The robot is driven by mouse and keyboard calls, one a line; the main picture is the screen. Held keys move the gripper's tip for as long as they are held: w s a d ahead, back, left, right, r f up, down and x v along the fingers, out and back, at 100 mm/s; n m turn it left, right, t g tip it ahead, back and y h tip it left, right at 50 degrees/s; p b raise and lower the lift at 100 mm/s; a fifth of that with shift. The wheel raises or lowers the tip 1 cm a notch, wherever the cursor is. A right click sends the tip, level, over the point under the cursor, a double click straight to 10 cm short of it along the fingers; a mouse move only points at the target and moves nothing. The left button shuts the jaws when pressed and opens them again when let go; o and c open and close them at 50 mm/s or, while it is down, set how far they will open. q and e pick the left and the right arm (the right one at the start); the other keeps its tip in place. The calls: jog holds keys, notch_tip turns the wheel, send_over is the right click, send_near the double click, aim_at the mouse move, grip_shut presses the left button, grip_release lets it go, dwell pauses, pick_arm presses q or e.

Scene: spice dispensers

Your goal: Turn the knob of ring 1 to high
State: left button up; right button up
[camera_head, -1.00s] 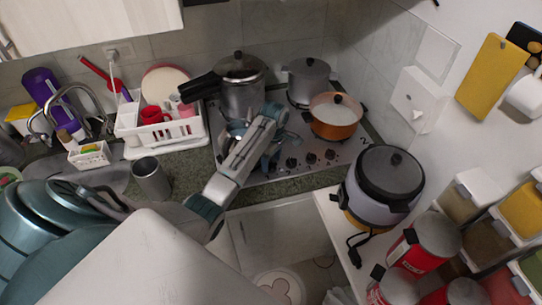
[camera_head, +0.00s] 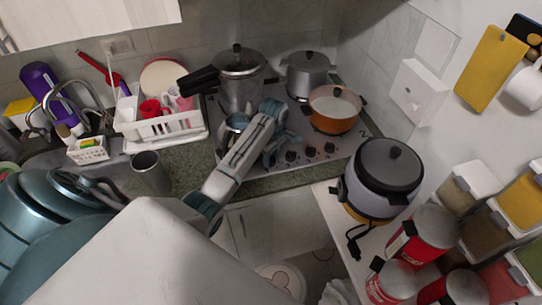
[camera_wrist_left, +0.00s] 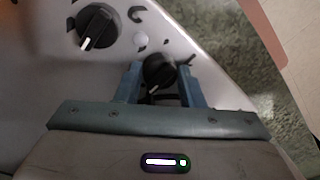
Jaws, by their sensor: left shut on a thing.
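A neighbouring knob (camera_wrist_left: 97,27) with a white pointer line stands free. The gripped knob's setting is not clear. My right gripper is out of view.
A pressure cooker (camera_head: 241,90), a grey pot (camera_head: 307,78) and an orange pot (camera_head: 334,116) stand on the stove. A white dish rack (camera_head: 165,130) and a metal cup (camera_head: 150,172) are to the left. A rice cooker (camera_head: 385,180) is to the right.

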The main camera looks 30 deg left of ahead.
pick_arm(q)
jog(key=m, duration=0.4)
jog(key=shift+m+y, duration=0.3)
jog(key=shift+m, duration=1.7)
jog(key=o, duration=1)
jog(key=shift+r, duration=0.1)
